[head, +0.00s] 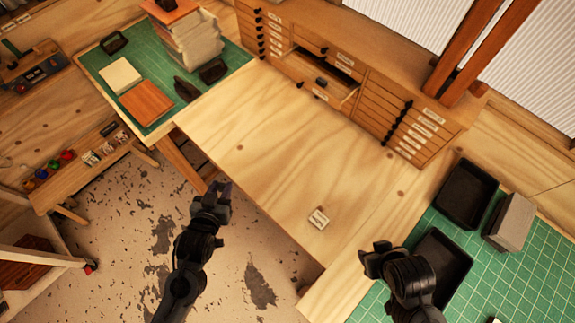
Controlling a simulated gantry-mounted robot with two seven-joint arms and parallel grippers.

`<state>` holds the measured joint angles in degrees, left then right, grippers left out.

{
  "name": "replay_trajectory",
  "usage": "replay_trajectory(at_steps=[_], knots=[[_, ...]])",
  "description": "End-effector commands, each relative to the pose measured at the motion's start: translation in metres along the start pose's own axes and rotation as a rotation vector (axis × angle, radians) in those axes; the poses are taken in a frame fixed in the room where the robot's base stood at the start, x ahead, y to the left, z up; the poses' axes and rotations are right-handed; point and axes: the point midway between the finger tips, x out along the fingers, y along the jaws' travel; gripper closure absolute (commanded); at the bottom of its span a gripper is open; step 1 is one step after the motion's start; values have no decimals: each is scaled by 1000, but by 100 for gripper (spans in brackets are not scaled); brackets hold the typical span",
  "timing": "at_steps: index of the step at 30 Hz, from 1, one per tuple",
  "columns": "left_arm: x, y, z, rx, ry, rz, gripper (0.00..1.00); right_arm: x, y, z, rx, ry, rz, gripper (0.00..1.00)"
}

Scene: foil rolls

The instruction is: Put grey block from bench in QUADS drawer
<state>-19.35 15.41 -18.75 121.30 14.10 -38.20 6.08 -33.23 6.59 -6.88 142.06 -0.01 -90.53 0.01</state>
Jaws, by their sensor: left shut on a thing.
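My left gripper (214,188) is over the floor just off the bench's front edge. It is shut on a small dark thing (227,187), mostly hidden by the fingers; I cannot tell whether it is the grey block. The wooden bench (270,150) has a small pale labelled piece (318,219) lying near its front. A drawer (340,97) in the cabinet at the back stands open with a small dark thing (321,82) at its front; its label is too small to read. My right gripper (369,254) is over the bench's right end, its jaw state unclear.
A green mat (145,62) at the left holds a stack of pale slabs (190,40) and several pieces. On the right mat (470,290) are black trays (466,192) and a large grey box-like block (510,222). The bench middle is clear.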

Motion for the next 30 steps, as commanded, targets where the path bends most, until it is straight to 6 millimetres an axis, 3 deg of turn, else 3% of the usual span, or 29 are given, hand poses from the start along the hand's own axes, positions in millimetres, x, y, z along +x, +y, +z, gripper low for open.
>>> replay_trajectory(at_steps=[5,9,13,18,21,30], knots=[[26,56,50,76,0,148,100,22,-1,7,1,2,-1,57],[58,118,85,154,4,292,100,61,-2,19,0,1,0,57],[83,172,102,220,7,411,100,98,-3,32,-1,-3,1,57],[106,227,106,281,9,521,100,139,-3,45,-5,-3,4,57],[116,249,101,303,8,558,100,158,-3,51,-8,-3,6,57],[130,275,75,316,5,580,100,190,-4,62,-8,-2,7,57]])
